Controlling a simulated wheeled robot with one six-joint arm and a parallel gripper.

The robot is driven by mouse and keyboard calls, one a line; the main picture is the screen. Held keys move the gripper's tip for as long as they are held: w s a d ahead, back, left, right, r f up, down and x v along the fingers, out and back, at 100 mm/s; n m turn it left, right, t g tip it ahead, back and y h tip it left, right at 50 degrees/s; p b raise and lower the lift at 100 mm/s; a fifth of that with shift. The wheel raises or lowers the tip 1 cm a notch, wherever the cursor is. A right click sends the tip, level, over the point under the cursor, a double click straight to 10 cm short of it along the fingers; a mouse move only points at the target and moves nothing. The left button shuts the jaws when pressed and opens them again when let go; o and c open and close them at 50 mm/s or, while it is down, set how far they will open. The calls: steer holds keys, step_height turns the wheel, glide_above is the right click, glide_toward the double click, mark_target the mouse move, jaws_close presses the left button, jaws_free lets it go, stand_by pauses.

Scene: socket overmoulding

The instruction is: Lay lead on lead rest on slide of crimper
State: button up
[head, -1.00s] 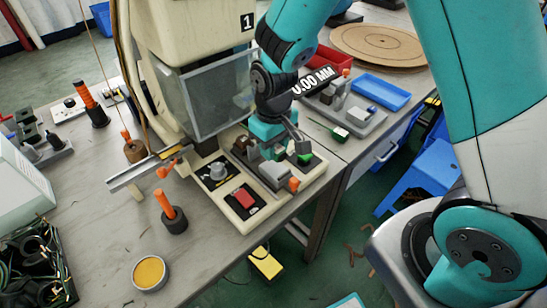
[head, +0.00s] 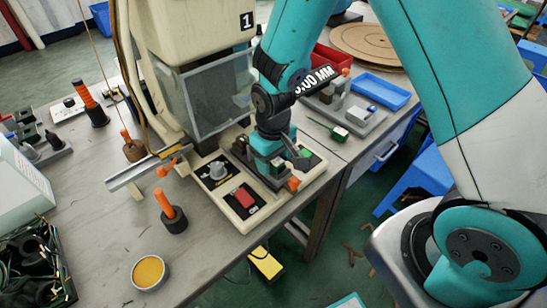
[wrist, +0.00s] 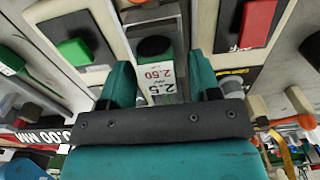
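The cream crimper (head: 165,35), marked 1, stands at the back of the bench, with its slide base (head: 228,207) in front. My gripper (head: 274,165) is low over the right part of this base, just behind an orange knob. In the wrist view its two teal fingertips (wrist: 163,78) stand either side of a pale piece (wrist: 158,72) labelled 2.5 and 2.50, with a dark and green end. I cannot tell whether the fingers press on it. No lead wire is clear between them, and the lead rest is hidden or too small to identify.
A red button (head: 245,197) and a grey dial (head: 217,170) are left of my gripper. A green button (wrist: 75,52) on a black plate is close by. A clear guard (head: 215,100) stands behind. A green-and-white piece (head: 339,133) lies on the right bench near a blue tray (head: 380,92).

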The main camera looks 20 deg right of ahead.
step_height(320, 180, up, 12)
steer(key=s+a+r+n+y, duration=0.1)
steer(key=s+a+r+y, duration=0.1)
steer(key=s+r, duration=0.4)
steer(key=s+a+r+n+y, duration=0.2)
steer(key=s+r, duration=0.3)
steer(key=s, duration=0.7)
steer(key=shift+s+a+r, duration=0.3)
steer(key=shift+r, duration=0.05)
